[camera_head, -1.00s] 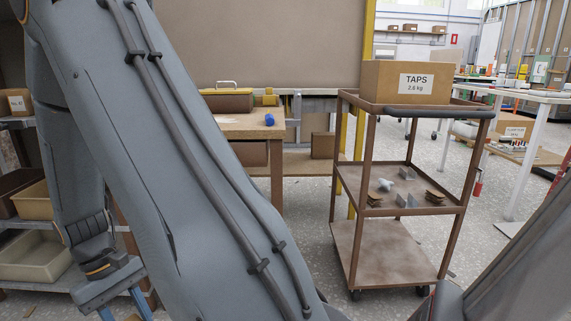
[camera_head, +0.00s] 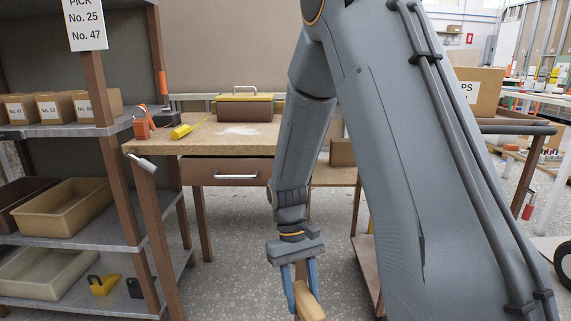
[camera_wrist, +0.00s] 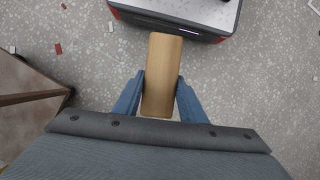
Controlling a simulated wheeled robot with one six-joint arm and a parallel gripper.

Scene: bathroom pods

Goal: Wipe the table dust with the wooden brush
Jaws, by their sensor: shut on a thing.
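The wooden brush is a light wood block that shows in the wrist view (camera_wrist: 163,75) and at the bottom of the head view (camera_head: 309,303). My gripper (camera_head: 300,290) is shut on it, with a blue finger on each side; it also shows in the wrist view (camera_wrist: 161,97). The brush is held above the speckled floor, low in front of the table. The wooden table (camera_head: 170,147) stands behind it with a drawer. A pale patch of dust (camera_head: 238,131) lies on its top.
A yellow tool (camera_head: 190,128), an orange clamp-like tool (camera_head: 143,122) and a toolbox (camera_head: 244,106) are on the table. A shelf rack (camera_head: 60,243) with bins stands at left. A trolley (camera_head: 515,128) is partly hidden behind my arm at right. Floor before the table is clear.

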